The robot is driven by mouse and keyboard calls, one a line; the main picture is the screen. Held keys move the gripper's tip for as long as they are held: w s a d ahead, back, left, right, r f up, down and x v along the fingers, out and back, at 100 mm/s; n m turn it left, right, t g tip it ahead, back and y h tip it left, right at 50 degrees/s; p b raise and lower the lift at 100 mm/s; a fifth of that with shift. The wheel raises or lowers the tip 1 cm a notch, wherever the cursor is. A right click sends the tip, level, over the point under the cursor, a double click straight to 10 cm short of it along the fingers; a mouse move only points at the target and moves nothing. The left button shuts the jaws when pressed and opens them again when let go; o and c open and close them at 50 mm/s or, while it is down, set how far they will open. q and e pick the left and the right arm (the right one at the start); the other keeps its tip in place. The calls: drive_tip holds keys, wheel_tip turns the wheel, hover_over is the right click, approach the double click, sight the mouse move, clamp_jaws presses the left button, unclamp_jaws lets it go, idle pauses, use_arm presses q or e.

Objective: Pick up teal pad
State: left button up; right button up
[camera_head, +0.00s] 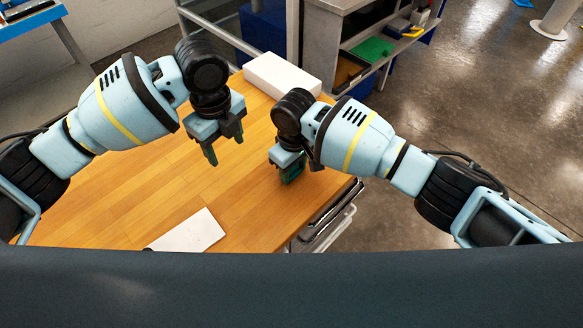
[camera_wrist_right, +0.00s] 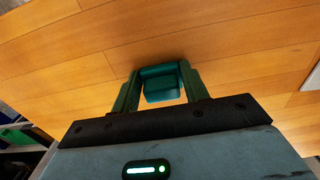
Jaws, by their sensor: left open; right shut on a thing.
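The teal pad (camera_wrist_right: 160,83) shows in the right wrist view between the two green fingers of my right gripper (camera_wrist_right: 160,88). The fingers touch it on both sides, and the gripper is shut on it. In the head view my right gripper (camera_head: 292,172) points down over the right part of the wooden table (camera_head: 130,195). There the pad is hard to tell apart from the green fingers, and I cannot tell whether it touches the table. My left gripper (camera_head: 225,147) is open and empty above the middle of the table, its fingers pointing down.
A white box (camera_head: 282,76) stands at the table's far edge. A white sheet or flat panel (camera_head: 188,231) lies at the near edge. A grey shelf unit (camera_head: 325,50) with green and dark items stands behind the table. The tabletop between the grippers is clear.

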wheel_tip(320, 180, up, 10)
drive_tip(key=shift+r, duration=0.1)
idle(0.4)
drive_tip(key=shift+f, duration=4.95)
drive_tip(key=shift+f, duration=0.1)
drive_tip(key=o, duration=1)
drive_tip(key=shift+o, duration=0.2)
wheel_tip(320, 180, up, 12)
